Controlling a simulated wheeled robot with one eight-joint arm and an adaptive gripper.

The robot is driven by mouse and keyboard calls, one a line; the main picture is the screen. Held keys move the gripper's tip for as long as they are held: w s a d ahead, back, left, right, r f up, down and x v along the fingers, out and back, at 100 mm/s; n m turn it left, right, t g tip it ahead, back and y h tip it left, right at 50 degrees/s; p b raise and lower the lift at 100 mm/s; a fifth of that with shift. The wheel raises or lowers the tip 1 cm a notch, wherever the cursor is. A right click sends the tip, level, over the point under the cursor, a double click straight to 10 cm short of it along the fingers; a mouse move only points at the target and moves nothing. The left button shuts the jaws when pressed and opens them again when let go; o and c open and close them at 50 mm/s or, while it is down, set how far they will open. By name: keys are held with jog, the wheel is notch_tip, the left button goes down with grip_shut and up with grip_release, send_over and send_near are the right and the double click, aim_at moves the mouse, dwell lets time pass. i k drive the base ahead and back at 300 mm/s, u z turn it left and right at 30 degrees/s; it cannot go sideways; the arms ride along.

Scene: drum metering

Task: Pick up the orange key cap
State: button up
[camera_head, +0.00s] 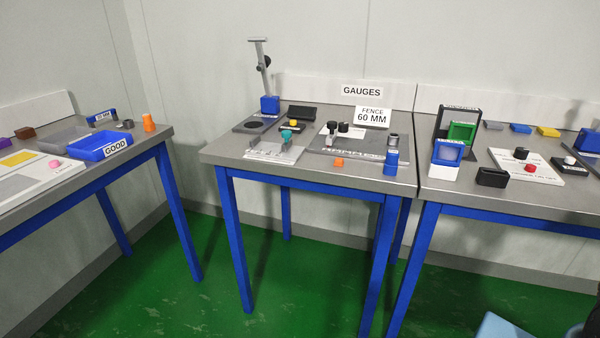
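A small orange block-like piece (338,162), which looks like the orange key cap, lies on the front part of the middle grey table (222,149), close to its front edge. It stands apart from the things around it. Another orange thing, a taller tapered piece (149,123), stands upright at the right corner of the left table. My gripper's fingers do not show; only pieces that may be my own body show at the bottom right edge.
Behind the orange piece is a dark gauge plate (365,143). The right table (450,192) holds several items. Green floor (200,300) in front is clear.

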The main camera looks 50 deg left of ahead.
aim_at(339, 161)
jog(key=u, duration=3.35)
jog(key=k, duration=1.2)
jog(key=z, duration=0.8)
jog(key=i, duration=1)
